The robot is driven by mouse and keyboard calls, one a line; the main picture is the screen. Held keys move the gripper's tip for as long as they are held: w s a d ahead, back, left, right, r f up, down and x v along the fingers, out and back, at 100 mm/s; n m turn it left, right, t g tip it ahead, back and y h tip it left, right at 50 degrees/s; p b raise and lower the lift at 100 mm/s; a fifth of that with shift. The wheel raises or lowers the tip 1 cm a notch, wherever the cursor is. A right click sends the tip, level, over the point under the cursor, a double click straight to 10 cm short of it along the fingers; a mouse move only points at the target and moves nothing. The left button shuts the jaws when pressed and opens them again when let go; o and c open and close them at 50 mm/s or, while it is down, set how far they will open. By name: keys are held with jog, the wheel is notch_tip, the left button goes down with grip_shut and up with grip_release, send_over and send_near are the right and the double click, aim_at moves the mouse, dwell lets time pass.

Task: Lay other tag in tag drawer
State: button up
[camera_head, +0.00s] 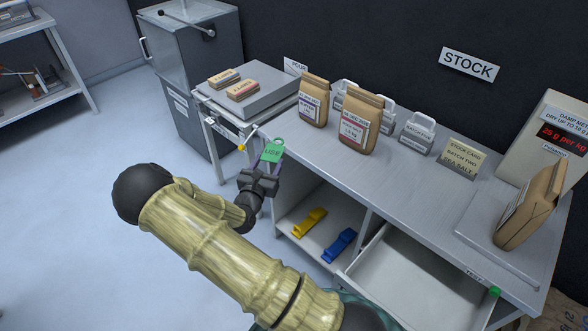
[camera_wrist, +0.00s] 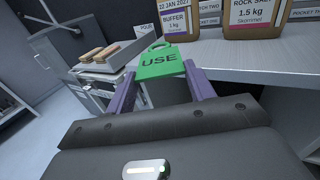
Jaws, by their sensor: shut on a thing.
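My gripper (camera_head: 267,166) is shut on a green tag (camera_head: 274,150) marked USE. In the wrist view the green tag (camera_wrist: 160,62) sits between the two purple fingers, its holed end pointing away. My gripper is in front of the table's left part, near its front edge. The tag drawer is not clearly labelled in view; an open, pale, empty drawer (camera_head: 405,285) is pulled out at the front right of the table, well to the right of my gripper. A small green piece (camera_head: 494,292) shows at the table edge beside that drawer.
Paper bags (camera_head: 358,122) and clear pocket holders stand along the table (camera_head: 400,165). Another bag (camera_head: 531,205) sits on a plate at the right. A shelf below holds yellow (camera_head: 308,222) and blue (camera_head: 340,245) clips. A hopper (camera_head: 190,70) stands at the back left.

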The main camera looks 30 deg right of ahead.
aim_at(300, 157)
jog(key=w+d+r+m+g+h+b, duration=0.3)
jog(key=d+m+g+h+b, duration=0.1)
jog(key=d+g+b, duration=0.3)
jog(key=d+m+b, duration=0.1)
jog(key=d, duration=0.1)
jog(key=shift+d+r+h, duration=0.35)
jog(key=shift+r+h, duration=0.05)
jog(key=shift+s+f, duration=0.1)
jog(key=shift+s, duration=0.05)
jog(key=shift+f+b, duration=0.35)
jog(key=shift+f, duration=2.05)
jog(key=shift+f, duration=2.3)
jog(key=shift+a+f, duration=0.1)
jog(key=shift+f, duration=0.15)
